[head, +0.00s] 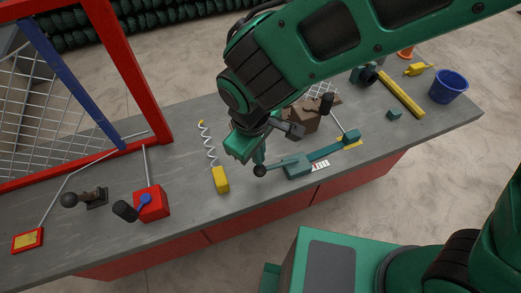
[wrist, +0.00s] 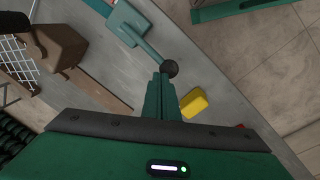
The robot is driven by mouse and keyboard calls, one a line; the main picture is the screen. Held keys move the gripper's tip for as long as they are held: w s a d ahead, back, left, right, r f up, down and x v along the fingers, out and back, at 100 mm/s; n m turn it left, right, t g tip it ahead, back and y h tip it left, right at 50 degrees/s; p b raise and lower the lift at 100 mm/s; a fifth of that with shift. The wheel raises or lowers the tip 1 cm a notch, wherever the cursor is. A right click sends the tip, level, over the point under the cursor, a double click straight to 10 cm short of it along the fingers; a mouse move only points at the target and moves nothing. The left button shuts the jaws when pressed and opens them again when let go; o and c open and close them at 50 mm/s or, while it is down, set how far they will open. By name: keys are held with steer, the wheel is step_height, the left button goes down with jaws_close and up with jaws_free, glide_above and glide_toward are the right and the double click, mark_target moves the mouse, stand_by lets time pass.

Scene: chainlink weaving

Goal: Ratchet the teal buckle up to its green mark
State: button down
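The teal buckle (head: 297,166) lies on the grey bench, with a teal strap (head: 328,151) running from it to the upper right. Its lever ends in a dark ball knob (head: 260,171) on the left. In the wrist view the buckle (wrist: 128,22) is at the top and the knob (wrist: 169,69) is just past my fingertips. My gripper (head: 259,160) points down just above the knob. In the wrist view its fingers (wrist: 160,78) look closed together, with nothing seen between them. I cannot make out a green mark; a white marked strip (head: 320,165) lies beside the buckle.
A yellow block (head: 221,179) with a coiled wire stands left of my gripper. A red box (head: 152,203) with a blue-hubbed lever is further left. Brown blocks (head: 304,117) stand behind the strap. A yellow bar (head: 400,95) and blue bucket (head: 449,86) are at the right.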

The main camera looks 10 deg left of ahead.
steer(key=shift+r, duration=0.1)
stand_by(0.3)
steer(key=shift+w+r, duration=0.25)
step_height(320, 180, up, 12)
steer(key=a, duration=0.2)
steer(key=shift+s+a, duration=0.15)
steer(key=shift+s, duration=0.3)
steer(key=shift+f, duration=0.1)
